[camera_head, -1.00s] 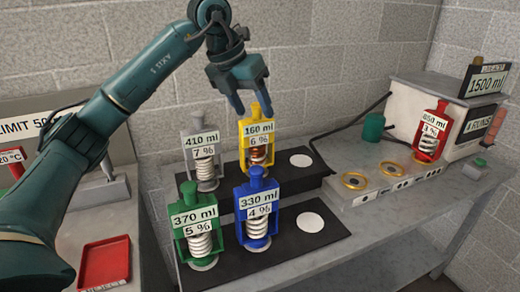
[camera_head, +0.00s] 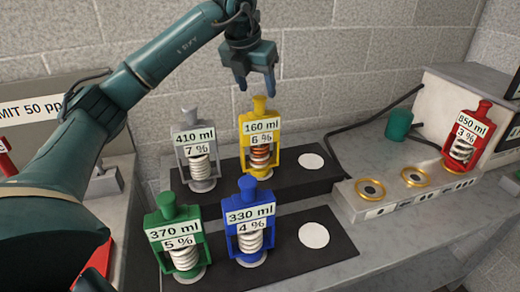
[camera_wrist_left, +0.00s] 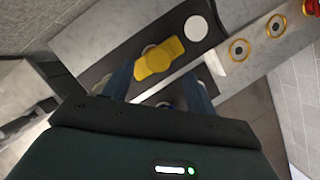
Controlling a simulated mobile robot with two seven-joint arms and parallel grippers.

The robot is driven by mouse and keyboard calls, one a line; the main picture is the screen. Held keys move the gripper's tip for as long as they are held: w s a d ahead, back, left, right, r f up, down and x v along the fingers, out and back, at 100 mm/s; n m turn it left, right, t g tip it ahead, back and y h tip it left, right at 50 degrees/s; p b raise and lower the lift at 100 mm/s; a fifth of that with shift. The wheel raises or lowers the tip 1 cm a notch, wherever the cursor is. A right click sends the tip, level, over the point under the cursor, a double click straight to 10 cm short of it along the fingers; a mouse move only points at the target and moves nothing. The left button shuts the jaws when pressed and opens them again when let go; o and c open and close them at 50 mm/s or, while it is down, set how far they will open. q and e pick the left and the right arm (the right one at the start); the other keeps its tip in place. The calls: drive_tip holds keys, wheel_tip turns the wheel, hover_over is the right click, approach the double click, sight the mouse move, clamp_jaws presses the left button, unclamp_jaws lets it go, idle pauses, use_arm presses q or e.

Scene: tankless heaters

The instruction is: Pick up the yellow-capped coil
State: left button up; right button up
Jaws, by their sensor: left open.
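The yellow-capped coil (camera_head: 260,140) stands upright in the back row of the black rack, with a label reading 160 ml and 6 %. Its copper-coloured coil shows below the label. My left gripper (camera_head: 257,88) is open and empty, pointing down just above and behind the yellow cap in the head view. In the left wrist view the yellow cap (camera_wrist_left: 158,60) lies ahead, between the lines of the two fingers (camera_wrist_left: 160,85). I see no contact. My right gripper is not in view.
A grey coil (camera_head: 195,150) stands left of the yellow one; green (camera_head: 178,240) and blue (camera_head: 249,222) coils stand in front. A red coil (camera_head: 466,138) is at the right. Gold rings (camera_head: 415,177) sit on a grey block. White round spots (camera_head: 311,161) on the rack are empty.

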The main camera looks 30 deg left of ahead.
sight(259, 97)
use_arm(q)
drive_tip(key=shift+p+x, duration=0.45)
drive_tip(key=shift+x, duration=2.3)
drive_tip(key=shift+a+r, duration=0.1)
drive_tip(key=shift+a, duration=0.05)
drive_tip(key=shift+c, duration=0.4)
clamp_jaws()
drive_tip(key=shift+w+r, duration=0.1)
drive_tip(key=shift+r, duration=0.05)
